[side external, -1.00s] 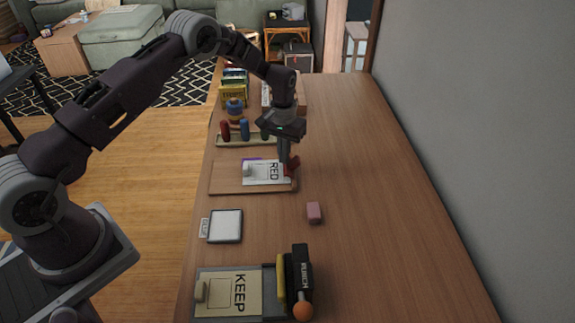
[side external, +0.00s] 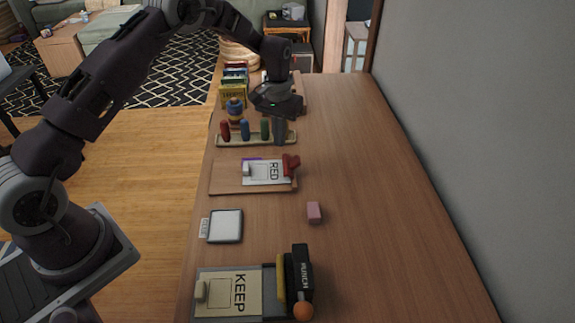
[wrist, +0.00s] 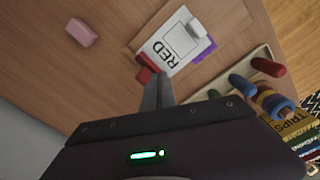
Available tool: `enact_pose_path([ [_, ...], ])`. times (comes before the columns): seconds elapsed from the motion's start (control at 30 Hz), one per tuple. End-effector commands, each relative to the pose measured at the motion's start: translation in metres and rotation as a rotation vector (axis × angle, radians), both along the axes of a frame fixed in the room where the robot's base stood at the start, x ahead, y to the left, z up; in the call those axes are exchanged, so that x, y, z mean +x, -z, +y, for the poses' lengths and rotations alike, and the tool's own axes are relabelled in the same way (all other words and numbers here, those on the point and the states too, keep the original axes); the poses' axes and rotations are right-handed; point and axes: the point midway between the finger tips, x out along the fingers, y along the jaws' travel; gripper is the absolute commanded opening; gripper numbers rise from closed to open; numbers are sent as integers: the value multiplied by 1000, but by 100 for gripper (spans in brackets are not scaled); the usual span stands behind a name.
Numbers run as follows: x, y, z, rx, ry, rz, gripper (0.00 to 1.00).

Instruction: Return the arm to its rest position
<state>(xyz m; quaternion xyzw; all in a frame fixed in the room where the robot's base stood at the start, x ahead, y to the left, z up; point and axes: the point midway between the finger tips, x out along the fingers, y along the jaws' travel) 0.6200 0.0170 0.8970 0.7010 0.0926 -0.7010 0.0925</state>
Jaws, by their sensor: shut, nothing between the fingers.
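My gripper (side external: 280,142) is shut and empty, pointing down above the table. In the side view it hangs at the right end of the tray of coloured pegs, beyond the board with the RED card. Its shut fingers also show in the wrist view (wrist: 158,88). The RED card (side external: 262,173) lies on a wooden board (side external: 225,183) with a red piece (side external: 291,164) at its right edge. In the wrist view the RED card (wrist: 172,45) lies past the fingertips, and the red piece (wrist: 144,76) is partly hidden by them.
A peg tray (side external: 228,140) holds red, blue and green pegs. A pink block (side external: 314,212), a white pad (side external: 225,226), a KEEP card (side external: 228,294) and a black punch (side external: 300,274) lie nearer. The table's right side is clear, beside a grey wall (side external: 470,110).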

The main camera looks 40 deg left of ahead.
Motion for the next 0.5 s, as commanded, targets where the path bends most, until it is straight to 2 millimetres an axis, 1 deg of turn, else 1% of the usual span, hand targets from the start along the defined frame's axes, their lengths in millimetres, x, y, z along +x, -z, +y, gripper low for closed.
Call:
enact_pose_path([
  [0.17, 0, -2, 0, 1, 0, -2, 0],
  [0.23, -2, -19, -2, 1, 6, -17, 0],
  [0.27, -4, -35, -4, 2, 11, -30, 0],
  [0.33, -17, -85, -11, 4, 30, -72, 0],
  [0.37, -27, -110, -15, 6, 41, -95, 0],
  [0.4, -45, -143, -20, 8, 57, -124, 0],
  [0.47, -75, -186, -28, 12, 80, -169, 0],
  [0.5, -98, -211, -33, 15, 96, -199, 0],
])
